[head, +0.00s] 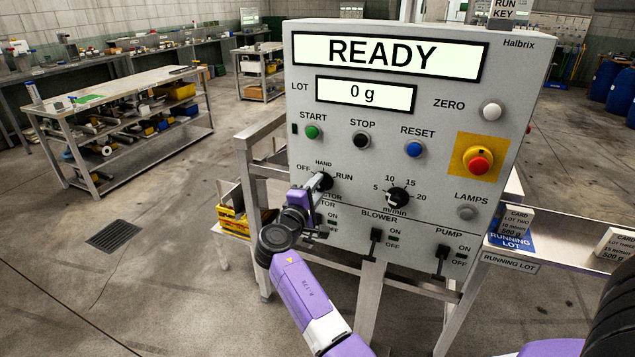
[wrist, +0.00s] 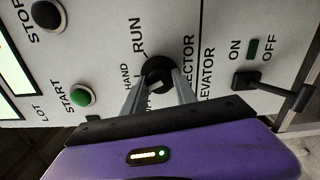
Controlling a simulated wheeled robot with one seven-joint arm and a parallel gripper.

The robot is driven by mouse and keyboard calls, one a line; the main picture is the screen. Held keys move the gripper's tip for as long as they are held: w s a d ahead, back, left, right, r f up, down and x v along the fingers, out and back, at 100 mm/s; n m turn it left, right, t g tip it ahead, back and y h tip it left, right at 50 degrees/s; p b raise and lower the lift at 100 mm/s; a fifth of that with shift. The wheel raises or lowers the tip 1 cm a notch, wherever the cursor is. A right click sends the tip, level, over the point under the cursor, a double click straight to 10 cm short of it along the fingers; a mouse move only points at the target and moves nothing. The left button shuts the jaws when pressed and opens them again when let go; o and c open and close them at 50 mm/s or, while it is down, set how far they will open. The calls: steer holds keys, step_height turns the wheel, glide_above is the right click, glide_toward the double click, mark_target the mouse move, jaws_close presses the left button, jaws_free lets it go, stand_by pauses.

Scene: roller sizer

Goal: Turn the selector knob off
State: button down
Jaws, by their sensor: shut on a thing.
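The black selector knob (head: 321,181) is on the lower left of the grey control panel (head: 460,115). OFF stands to its upper left, HAND above it and RUN to its right. My gripper (head: 314,188) comes to the knob from below and partly covers it. In the wrist view the two fingers of my gripper (wrist: 158,88) are on either side of the selector knob (wrist: 158,70), shut on it. I cannot tell surely which mark the knob points at.
The display (head: 388,53) reads READY, the lot display (head: 366,94) 0 g. Start (head: 313,132), stop (head: 362,140) and reset (head: 413,149) buttons are above. The speed dial (head: 398,197) is to the right. The elevator switch (wrist: 246,80) is close beside my gripper.

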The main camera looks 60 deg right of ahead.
steer(key=shift+f+n+p, duration=0.1)
steer(key=shift+n+p, duration=2.25)
steer(key=shift+n, duration=1.25)
steer(key=c, duration=1)
jaws_free()
steer(key=shift+a, duration=0.1)
steer(key=a+b, duration=0.1)
steer(key=a, duration=0.6)
steer(key=shift+s+a, duration=0.3)
steer(key=shift+a, duration=0.05)
